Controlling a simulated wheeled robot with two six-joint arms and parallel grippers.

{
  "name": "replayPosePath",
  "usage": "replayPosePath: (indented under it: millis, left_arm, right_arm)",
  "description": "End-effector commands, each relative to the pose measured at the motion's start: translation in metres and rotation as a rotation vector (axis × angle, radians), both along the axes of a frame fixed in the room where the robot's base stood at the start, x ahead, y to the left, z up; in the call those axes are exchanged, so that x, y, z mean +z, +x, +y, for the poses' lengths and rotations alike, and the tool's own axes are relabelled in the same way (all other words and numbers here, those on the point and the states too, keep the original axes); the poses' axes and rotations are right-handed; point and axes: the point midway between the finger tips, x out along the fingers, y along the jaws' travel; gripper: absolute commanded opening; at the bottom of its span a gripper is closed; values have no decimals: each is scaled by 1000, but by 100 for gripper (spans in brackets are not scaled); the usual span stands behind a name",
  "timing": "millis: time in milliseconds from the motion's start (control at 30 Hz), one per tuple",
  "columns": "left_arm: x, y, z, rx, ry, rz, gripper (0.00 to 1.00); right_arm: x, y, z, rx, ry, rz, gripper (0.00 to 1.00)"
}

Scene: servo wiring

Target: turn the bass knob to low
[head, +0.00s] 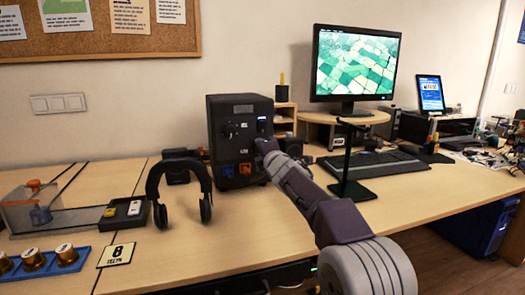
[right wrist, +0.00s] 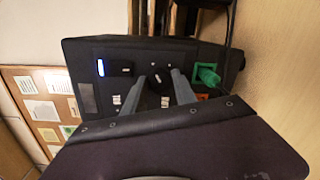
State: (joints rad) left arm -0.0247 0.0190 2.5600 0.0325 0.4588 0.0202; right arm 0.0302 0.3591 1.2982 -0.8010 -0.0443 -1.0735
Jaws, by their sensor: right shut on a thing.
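The black box (head: 234,150) stands on the desk with its knob panel facing me. My right gripper (head: 263,146) reaches its front right side. In the right wrist view, the gripper's two grey fingers (right wrist: 163,92) are shut on a black knob (right wrist: 158,88) with a white pointer mark. Another black knob (right wrist: 126,69) sits to its left, near a blue-white light (right wrist: 101,68). The white labels (right wrist: 117,100) are too small to read, so I cannot tell which knob is bass. My left gripper is not in view.
Headphones (head: 158,190) stand left of the box. A black stand (head: 350,188) and keyboard (head: 374,165) are right of my arm.

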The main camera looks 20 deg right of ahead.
Motion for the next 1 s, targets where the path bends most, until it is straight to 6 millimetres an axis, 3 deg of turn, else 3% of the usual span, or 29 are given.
replayPosePath:
  millis: [67, 100, 167, 567, 767, 1000]
  left_arm:
    - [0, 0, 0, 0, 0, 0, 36]
    - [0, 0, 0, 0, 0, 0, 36]
    - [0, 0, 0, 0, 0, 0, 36]
    - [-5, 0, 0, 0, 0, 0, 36]
    - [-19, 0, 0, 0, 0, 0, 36]
    - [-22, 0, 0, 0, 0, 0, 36]
  right_arm:
    - [-1, 0, 0, 1, 0, 1, 0]
    - [-1, 0, 0, 1, 0, 1, 41]
    - [-1, 0, 0, 1, 0, 1, 55]
    - [-1, -8, 0, 0, 1, -1, 55]
    - [0, -47, 0, 0, 0, -2, 55]
    - [4, -86, 0, 0, 0, 0, 55]
